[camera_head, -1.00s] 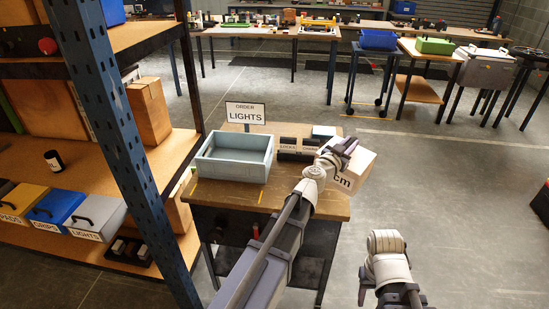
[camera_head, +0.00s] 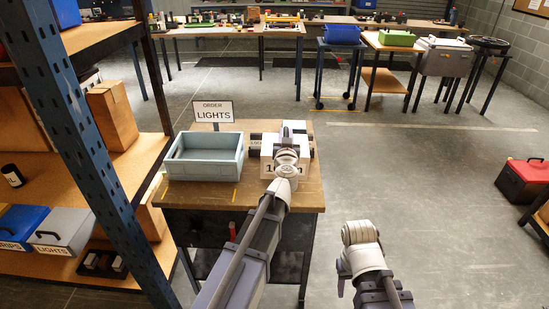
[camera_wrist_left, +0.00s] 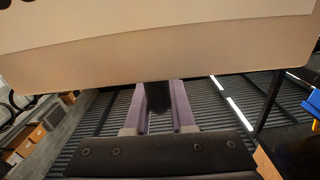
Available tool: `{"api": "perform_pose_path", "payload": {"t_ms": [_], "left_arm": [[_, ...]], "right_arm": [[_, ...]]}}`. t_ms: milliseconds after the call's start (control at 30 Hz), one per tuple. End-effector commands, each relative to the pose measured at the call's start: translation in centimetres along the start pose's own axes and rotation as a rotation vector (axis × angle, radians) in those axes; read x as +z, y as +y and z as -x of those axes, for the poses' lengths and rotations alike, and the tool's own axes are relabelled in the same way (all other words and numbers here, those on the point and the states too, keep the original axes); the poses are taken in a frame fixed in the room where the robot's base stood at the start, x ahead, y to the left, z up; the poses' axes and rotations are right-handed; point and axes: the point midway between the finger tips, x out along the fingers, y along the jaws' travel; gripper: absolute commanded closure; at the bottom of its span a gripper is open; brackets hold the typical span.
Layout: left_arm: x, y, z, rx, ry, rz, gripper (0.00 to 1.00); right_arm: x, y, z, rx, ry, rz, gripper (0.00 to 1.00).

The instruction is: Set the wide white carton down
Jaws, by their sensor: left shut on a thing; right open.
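The wide white carton (camera_head: 298,163) has partly hidden black print on its front. In the head view it is over the right half of the wooden table, right of the blue-grey tray. My left gripper (camera_head: 287,138) is shut on it. In the left wrist view the carton (camera_wrist_left: 160,50) fills the top, with the gripper fingers (camera_wrist_left: 160,105) at its lower edge. I cannot tell whether its underside touches the table. My right gripper (camera_head: 345,278) is empty, low at the right and away from the table; its fingers are mostly hidden.
The open blue-grey tray (camera_head: 203,172) stands on the table (camera_head: 225,195) before an ORDER LIGHTS sign (camera_head: 213,112). Dark boxes (camera_head: 256,140) lie partly hidden behind the carton. A shelf post (camera_head: 75,130) rises at left. Floor right of the table is clear; a red toolbox (camera_head: 525,180) sits further right.

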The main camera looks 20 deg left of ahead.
Motion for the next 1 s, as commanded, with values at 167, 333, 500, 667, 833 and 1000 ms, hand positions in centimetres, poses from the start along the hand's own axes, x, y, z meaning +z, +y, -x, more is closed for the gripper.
{"api": "perform_pose_path", "payload": {"t_ms": [167, 333, 500, 667, 833, 1000], "left_arm": [[3.3, 0.2, 0.0, 0.001, 0.000, -0.001, 1.00], [4.9, 0.3, 0.0, 0.001, 0.000, -0.001, 1.00], [4.8, 0.3, 0.0, 0.001, 0.000, -0.001, 1.00], [5.6, 0.4, 0.0, 0.001, 0.000, -0.001, 1.00], [7.5, 0.5, 0.0, 0.001, 0.000, -0.001, 1.00], [8.8, 0.6, 0.0, 0.001, 0.000, -0.001, 1.00]], "right_arm": [[-0.2, -0.3, -3.3, 0.000, 0.000, 0.000, 0.50], [-0.3, -0.5, -4.9, 0.000, 0.000, 0.000, 0.50], [-0.3, -0.5, -4.8, 0.000, 0.000, 0.000, 0.50], [-0.3, -0.5, -5.6, 0.000, 0.000, 0.000, 0.50], [-0.4, -0.7, -7.5, 0.000, 0.000, 0.001, 0.50], [-0.5, -0.8, -8.7, 0.000, 0.000, 0.001, 0.50]]}}
